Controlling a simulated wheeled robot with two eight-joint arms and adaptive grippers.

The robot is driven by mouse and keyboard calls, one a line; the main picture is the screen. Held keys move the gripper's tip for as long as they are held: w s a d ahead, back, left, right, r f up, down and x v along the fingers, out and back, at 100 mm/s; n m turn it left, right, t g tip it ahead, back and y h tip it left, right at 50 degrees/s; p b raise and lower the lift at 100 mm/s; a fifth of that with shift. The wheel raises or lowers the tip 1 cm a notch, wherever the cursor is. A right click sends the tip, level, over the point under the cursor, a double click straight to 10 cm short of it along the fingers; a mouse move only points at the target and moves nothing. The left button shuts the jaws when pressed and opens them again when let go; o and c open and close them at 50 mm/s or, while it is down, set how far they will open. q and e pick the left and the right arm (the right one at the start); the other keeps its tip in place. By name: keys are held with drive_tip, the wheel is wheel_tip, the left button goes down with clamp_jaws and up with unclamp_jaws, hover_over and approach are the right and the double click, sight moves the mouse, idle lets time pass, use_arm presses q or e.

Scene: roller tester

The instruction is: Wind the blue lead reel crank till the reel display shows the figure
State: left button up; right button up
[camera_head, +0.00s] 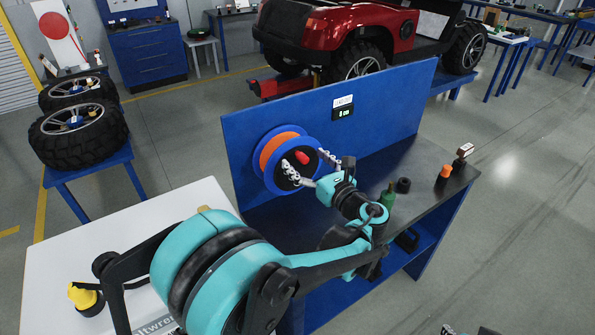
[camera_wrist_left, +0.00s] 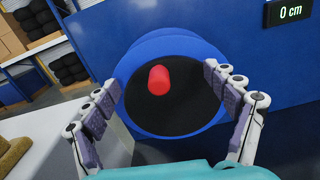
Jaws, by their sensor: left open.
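The blue reel (camera_head: 271,165) with an orange band is mounted on the upright blue panel of the bench. A red crank knob (camera_head: 302,157) stands out from its black face; it also shows in the left wrist view (camera_wrist_left: 158,79), left of the face's centre. My left gripper (camera_head: 306,170) is in front of the reel, fingers spread to either side of the knob, apart from it and empty. The reel display (camera_wrist_left: 291,12) reads 0 cm in the left wrist view; in the head view it is the small dark box (camera_head: 343,112) on the panel.
The dark bench top (camera_head: 420,170) holds a green bottle (camera_head: 388,196), a black cup-like piece (camera_head: 403,185) and an orange-topped bottle (camera_head: 444,173). A white table (camera_head: 60,250) stands at the left. A red vehicle (camera_head: 345,35) is behind the panel.

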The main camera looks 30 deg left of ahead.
use_arm(q)
drive_tip(key=shift+v, duration=3.05)
drive_tip(key=shift+f, duration=0.1)
